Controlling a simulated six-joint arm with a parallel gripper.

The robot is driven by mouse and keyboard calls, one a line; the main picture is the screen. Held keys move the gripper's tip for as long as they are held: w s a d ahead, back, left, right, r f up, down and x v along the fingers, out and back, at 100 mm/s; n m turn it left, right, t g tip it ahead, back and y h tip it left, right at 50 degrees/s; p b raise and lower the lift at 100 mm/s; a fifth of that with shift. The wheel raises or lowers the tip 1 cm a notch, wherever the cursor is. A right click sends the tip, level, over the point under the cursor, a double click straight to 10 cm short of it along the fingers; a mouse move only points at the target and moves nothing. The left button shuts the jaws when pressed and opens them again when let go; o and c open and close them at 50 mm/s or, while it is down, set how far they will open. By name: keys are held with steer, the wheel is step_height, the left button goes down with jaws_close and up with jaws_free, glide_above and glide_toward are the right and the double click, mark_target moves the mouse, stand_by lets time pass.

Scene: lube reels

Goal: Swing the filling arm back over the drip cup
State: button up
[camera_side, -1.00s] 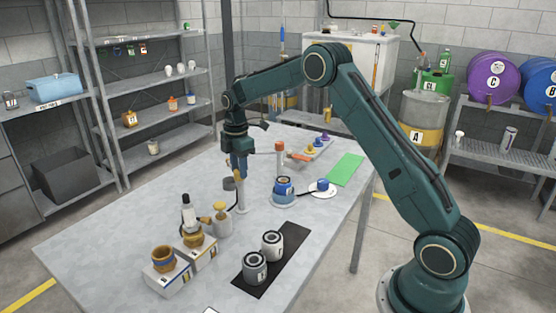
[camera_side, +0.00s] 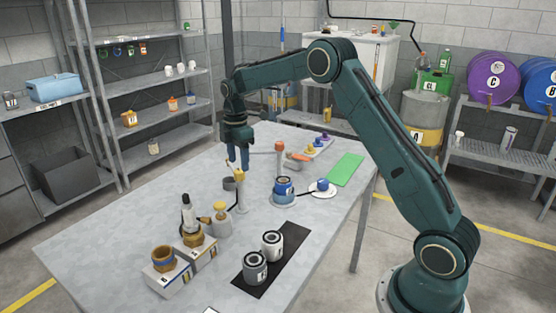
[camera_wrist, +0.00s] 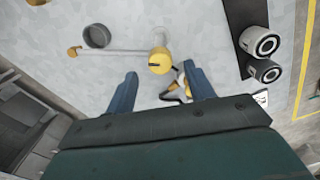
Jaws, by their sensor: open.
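The filling arm (camera_wrist: 118,51) is a thin pale bar running left in the wrist view from a post with a yellow cap (camera_wrist: 159,64). Its far end has a small orange-yellow tip (camera_wrist: 75,50). The drip cup (camera_wrist: 97,36), round and dark grey, is beside the bar; the tip shows a little left of it. Whether the tip is above the cup is unclear. In the side view, the cup (camera_side: 229,184) stands just behind the post (camera_side: 240,197). My gripper (camera_side: 237,167) is open and empty above the post; its fingers (camera_wrist: 160,69) show either side of the cap.
Two cans (camera_side: 264,255) stand on a black mat near the table's front. A blue-capped jar (camera_side: 283,190) and an orange-capped post (camera_side: 279,150) are to the right.

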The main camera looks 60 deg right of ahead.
step_height(320, 180, up, 11)
stand_by(0.4)
stand_by(0.4)
steer(key=s+a+r+m+t, duration=0.2)
steer(key=s+a+r+m, duration=0.25)
steer(key=s, duration=0.45)
steer(key=s+a+r+m+t, duration=0.1)
steer(key=s+a+r+m, duration=0.3)
steer(key=s, duration=0.6)
steer(key=s+a+f+m+t, duration=0.1)
steer(key=s+a+f+m, duration=0.1)
steer(key=s, duration=0.6)
steer(key=s+a+f+m+t, duration=0.1)
steer(key=s+a+f+m, duration=0.2)
steer(key=s, duration=0.6)
steer(key=shift+s+f+m+t, duration=0.3)
steer(key=shift+f+m, duration=0.05)
steer(key=shift+f, duration=0.25)
